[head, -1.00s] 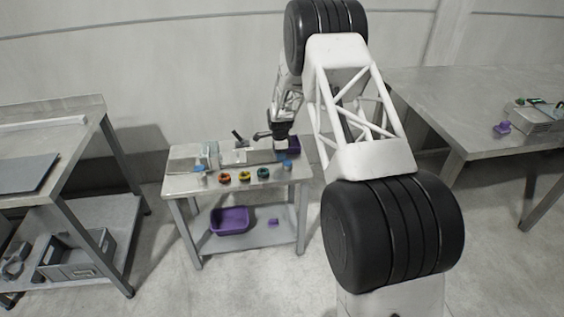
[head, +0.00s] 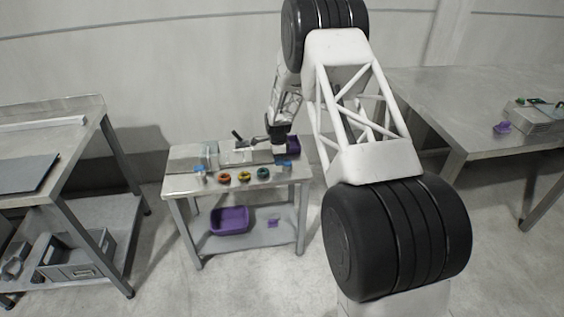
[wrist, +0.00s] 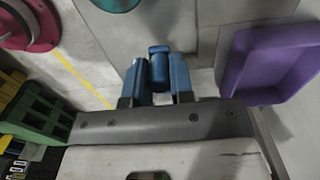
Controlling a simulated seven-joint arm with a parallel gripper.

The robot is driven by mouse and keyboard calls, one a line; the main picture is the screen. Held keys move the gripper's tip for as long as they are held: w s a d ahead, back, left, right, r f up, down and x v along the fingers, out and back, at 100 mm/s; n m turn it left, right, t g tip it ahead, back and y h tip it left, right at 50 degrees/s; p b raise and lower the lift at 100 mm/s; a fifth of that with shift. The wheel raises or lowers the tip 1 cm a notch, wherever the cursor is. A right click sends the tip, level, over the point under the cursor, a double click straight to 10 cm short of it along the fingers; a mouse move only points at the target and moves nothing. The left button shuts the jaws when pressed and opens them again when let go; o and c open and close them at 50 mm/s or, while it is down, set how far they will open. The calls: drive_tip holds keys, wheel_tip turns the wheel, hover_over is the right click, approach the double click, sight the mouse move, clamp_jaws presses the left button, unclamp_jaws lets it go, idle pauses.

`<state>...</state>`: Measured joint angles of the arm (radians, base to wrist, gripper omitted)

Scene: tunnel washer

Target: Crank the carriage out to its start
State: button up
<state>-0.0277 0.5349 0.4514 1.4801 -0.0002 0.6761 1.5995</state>
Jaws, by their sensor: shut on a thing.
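My gripper (wrist: 156,84) has blue fingertips closed on a blue cylindrical grip (wrist: 160,64), which looks like the crank's handle. In the head view my gripper (head: 279,148) is low over the right part of the small table (head: 235,188), by the washer unit. The tunnel washer (head: 188,158) is a grey, partly see-through body along the back left of that table. A dark lever (head: 237,135) sticks up behind it. The carriage and the crank's arm cannot be clearly made out; my gripper covers part of that area.
Red (head: 224,177), yellow (head: 244,177) and teal (head: 263,173) round pieces stand along the table's front. Benches stand left (head: 60,125) and right (head: 450,100).

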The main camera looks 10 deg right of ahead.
drive_tip(key=shift+s+a, duration=0.15)
idle(0.3)
drive_tip(key=shift+s+d+r, duration=0.1)
drive_tip(key=shift+s+d, duration=0.1)
drive_tip(key=shift+s, duration=0.45)
drive_tip(key=shift+s+d, duration=0.2)
drive_tip(key=shift+s, duration=0.4)
drive_tip(key=shift+d, duration=0.1)
drive_tip(key=shift+s+d, duration=0.8)
drive_tip(key=shift+d, duration=0.25)
drive_tip(key=shift+d, duration=1.15)
